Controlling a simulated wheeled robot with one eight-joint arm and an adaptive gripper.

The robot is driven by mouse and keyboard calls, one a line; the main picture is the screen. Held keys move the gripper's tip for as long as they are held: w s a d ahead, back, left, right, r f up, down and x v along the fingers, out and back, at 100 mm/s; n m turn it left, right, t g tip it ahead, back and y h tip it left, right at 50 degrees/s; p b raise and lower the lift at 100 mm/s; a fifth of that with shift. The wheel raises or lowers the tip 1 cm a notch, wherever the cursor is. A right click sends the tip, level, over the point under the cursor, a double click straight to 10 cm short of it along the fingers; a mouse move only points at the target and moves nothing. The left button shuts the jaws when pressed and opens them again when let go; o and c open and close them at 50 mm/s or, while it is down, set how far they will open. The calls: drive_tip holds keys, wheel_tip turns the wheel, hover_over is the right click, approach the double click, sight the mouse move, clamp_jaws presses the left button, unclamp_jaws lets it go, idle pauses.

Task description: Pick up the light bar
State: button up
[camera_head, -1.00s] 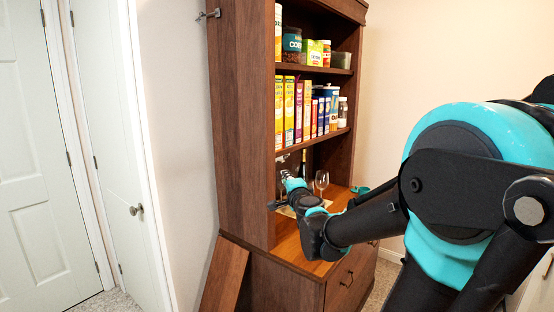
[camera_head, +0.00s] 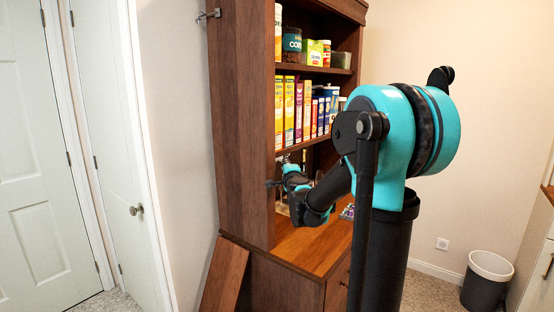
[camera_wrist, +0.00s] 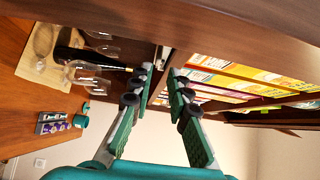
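I cannot pick out a light bar with certainty in either view. A small pale strip (camera_wrist: 165,53) shows beyond my fingertips near the shelf edge in the wrist view; I cannot tell what it is. My gripper (camera_wrist: 161,73) is open, with a narrow gap between its two green-padded fingers and nothing held between them. In the head view my gripper (camera_head: 278,183) is at the hutch's open bay, above the counter and below the cereal shelf. My arm hides part of that bay.
The wooden hutch (camera_head: 240,120) holds cereal boxes (camera_wrist: 235,78) on a shelf. On its counter (camera_wrist: 25,105) are wine glasses (camera_wrist: 88,69), a dark bottle (camera_wrist: 72,54), a mat (camera_wrist: 32,72), a small box (camera_wrist: 54,123) and a teal cup (camera_wrist: 81,121). A loose wooden panel (camera_head: 223,277) leans outside.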

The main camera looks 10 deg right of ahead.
sight(279, 157)
drive_tip(key=w, duration=0.5)
drive_tip(key=shift+w+d+f, duration=0.1)
drive_tip(key=shift+w+f, duration=0.1)
drive_tip(key=shift+w, duration=0.2)
clamp_jaws()
